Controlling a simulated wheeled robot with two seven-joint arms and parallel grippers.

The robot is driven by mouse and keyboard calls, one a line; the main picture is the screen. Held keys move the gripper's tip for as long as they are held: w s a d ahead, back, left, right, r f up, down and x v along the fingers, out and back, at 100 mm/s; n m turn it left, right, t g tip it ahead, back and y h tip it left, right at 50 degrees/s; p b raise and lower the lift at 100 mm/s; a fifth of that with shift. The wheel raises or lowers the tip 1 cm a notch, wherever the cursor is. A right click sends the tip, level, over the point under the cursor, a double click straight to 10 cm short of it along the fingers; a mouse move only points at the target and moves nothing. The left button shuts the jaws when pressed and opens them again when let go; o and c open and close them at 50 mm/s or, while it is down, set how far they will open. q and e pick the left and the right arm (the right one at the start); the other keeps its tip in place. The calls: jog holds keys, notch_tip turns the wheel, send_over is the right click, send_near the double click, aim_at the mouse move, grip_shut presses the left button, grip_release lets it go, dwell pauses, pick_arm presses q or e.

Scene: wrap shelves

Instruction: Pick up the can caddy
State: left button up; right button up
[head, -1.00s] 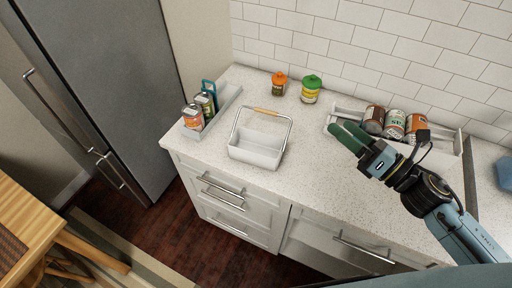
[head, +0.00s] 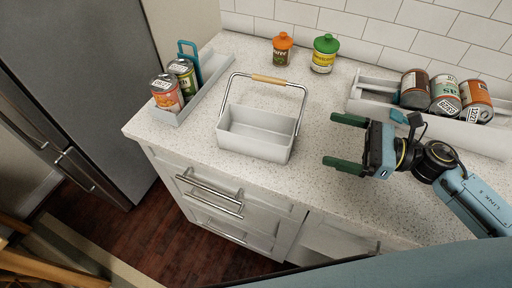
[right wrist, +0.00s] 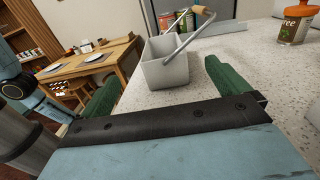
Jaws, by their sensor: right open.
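The can caddy (head: 256,144) is a white open box with a metal bail handle (head: 268,79) that has a wooden grip. It stands upright and empty on the speckled counter in the head view. My right gripper (head: 340,142) is open and empty, to the right of the caddy and apart from it, its green fingers pointing left toward it. In the right wrist view the caddy (right wrist: 167,70) is ahead, beyond and between the two green fingers (right wrist: 160,95). My left gripper is in neither view.
A grey tray (head: 214,85) with two cans and a blue handle stands at the left. An orange-lidded jar (head: 282,50) and green-lidded jar (head: 324,58) stand behind. A white rack (head: 370,104) with several cans is at the right. Counter between caddy and gripper is clear.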

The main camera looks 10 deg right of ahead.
aim_at(297, 135)
jog(key=shift+f+b, duration=0.4)
jog(key=shift+f, duration=0.7)
jog(key=shift+w+a, duration=0.2)
jog(key=shift+a, duration=0.05)
jog(key=p+x, duration=0.1)
jog(key=x, duration=0.6)
jog(key=shift+r, duration=0.15)
jog(key=shift+w+a, duration=0.15)
jog(key=shift+a, duration=0.05)
jog(key=p+x, duration=0.1)
jog(key=x, duration=0.4)
jog(key=shift+w+a, duration=0.1)
jog(key=shift+a, duration=0.05)
jog(key=c, duration=1.1)
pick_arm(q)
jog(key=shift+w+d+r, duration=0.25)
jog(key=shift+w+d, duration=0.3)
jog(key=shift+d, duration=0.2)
pick_arm(e)
jog(key=shift+c, duration=0.2)
